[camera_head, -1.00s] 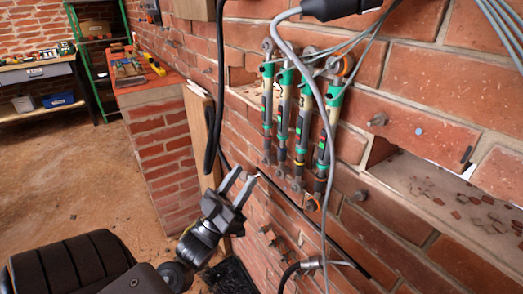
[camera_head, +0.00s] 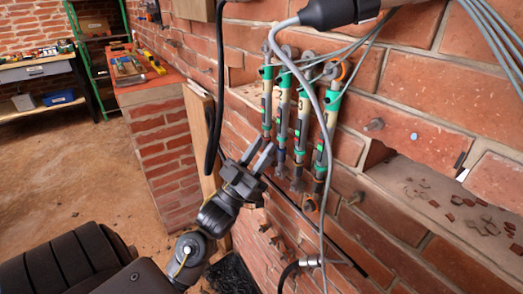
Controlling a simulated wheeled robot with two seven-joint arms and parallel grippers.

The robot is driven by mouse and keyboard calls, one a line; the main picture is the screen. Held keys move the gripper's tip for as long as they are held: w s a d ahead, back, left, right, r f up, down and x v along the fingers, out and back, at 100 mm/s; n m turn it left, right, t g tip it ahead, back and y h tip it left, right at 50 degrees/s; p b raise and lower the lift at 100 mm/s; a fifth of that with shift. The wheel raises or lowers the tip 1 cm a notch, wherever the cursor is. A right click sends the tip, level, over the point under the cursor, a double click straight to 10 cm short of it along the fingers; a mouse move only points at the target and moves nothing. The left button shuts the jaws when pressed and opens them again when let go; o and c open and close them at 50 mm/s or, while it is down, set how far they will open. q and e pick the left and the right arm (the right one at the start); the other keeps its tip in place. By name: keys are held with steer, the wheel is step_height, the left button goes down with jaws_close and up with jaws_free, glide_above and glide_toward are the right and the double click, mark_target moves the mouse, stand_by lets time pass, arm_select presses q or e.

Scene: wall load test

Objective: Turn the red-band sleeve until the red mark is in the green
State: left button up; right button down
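Several slim load rods hang side by side on the brick wall, with green bands, dark sleeves and pale sections. The leftmost rod (camera_head: 267,100) stands nearest my gripper; to its right are rods marked 2 (camera_head: 282,105) and 3 (camera_head: 301,112), then the rightmost rod (camera_head: 327,125). Red bands and the red mark are too small to make out surely. My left gripper (camera_head: 259,152) is open, its two fingers pointing up at the lower end of the leftmost rod. Nothing shows between the fingers; I cannot tell whether they touch the rod. My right gripper is out of view.
A grey cable (camera_head: 313,85) hangs in front of the rods, and a black cable (camera_head: 215,110) hangs left of them. A recess with rubble (camera_head: 450,195) lies right. A brick pier (camera_head: 165,150) with tools stands left.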

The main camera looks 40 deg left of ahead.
arm_select(q)
jaws_close()
steer(key=shift+h, duration=0.5)
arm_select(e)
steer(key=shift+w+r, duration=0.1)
arm_select(q)
steer(key=m+g+h, duration=0.2)
steer(key=h, duration=0.2)
steer(key=m+g+h+p, duration=0.1)
steer(key=m+g+h, duration=0.1)
steer(key=h, duration=0.2)
steer(key=m+g+h+p, duration=0.1)
steer(key=m+g+h, duration=0.1)
steer(key=h, duration=0.2)
steer(key=shift+w+a, duration=0.2)
steer(key=shift+a, duration=0.2)
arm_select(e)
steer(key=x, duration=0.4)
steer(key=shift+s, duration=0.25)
arm_select(q)
steer(key=shift+g, duration=0.3)
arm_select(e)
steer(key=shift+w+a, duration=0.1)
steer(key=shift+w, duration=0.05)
arm_select(q)
steer(key=shift+o, duration=1.8)
jaws_free()
